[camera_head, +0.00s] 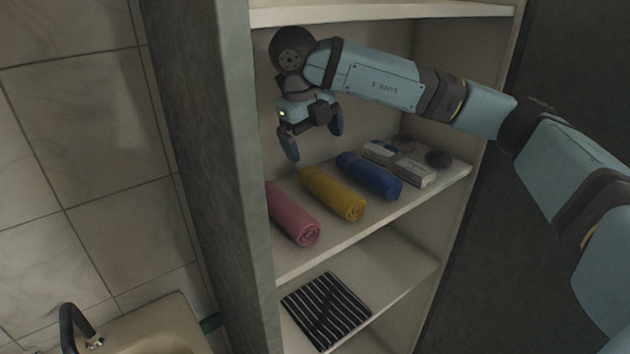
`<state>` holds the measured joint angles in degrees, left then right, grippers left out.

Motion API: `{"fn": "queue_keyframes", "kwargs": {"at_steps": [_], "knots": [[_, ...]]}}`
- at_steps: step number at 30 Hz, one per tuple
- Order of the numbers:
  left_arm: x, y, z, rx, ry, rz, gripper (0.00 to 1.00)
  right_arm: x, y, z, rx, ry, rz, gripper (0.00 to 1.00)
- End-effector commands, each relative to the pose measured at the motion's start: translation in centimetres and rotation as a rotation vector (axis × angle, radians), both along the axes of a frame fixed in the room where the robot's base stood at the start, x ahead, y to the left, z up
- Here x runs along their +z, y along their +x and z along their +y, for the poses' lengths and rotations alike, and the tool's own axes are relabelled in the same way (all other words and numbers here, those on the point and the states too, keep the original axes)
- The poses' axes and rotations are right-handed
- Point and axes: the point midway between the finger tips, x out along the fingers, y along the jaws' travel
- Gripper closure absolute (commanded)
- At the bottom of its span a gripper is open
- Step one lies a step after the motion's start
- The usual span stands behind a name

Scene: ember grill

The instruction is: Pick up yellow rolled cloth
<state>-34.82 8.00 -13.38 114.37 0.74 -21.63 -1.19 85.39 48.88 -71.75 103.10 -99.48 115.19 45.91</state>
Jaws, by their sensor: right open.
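The yellow rolled cloth (333,193) lies on a shelf between a pink rolled cloth (292,214) and a blue rolled cloth (369,176). Its rolled end faces the front edge of the shelf. My right gripper (315,142) hangs above the back of the yellow cloth, with its fingers pointing down. It is open, with one finger at the left and one at the right, and nothing between them. It appears apart from the cloth. My left gripper is not in view.
A striped dark item (326,309) lies on the shelf below (395,268). The cabinet's left side panel (225,150) and upper shelf (380,12) bound the space. A sink with a dark tap (72,325) is at lower left.

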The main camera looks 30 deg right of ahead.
Motion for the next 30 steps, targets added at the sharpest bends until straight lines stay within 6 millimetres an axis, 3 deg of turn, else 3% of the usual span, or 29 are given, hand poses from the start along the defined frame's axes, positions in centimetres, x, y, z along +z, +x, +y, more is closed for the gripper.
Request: {"fn": "queue_keyframes", "kwargs": {"at_steps": [15, 24, 30], "knots": [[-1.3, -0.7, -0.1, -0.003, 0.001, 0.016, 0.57, -7.2, 0.0, -1.7, 0.001, 0.002, 0.004, 0.02], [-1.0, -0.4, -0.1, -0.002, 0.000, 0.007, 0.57, -8.8, 0.0, -2.2, 0.000, 0.001, 0.002, 0.02], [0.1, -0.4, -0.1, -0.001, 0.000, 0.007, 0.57, -10.9, -0.2, -3.5, -0.002, -0.001, 0.005, 0.02]]}}
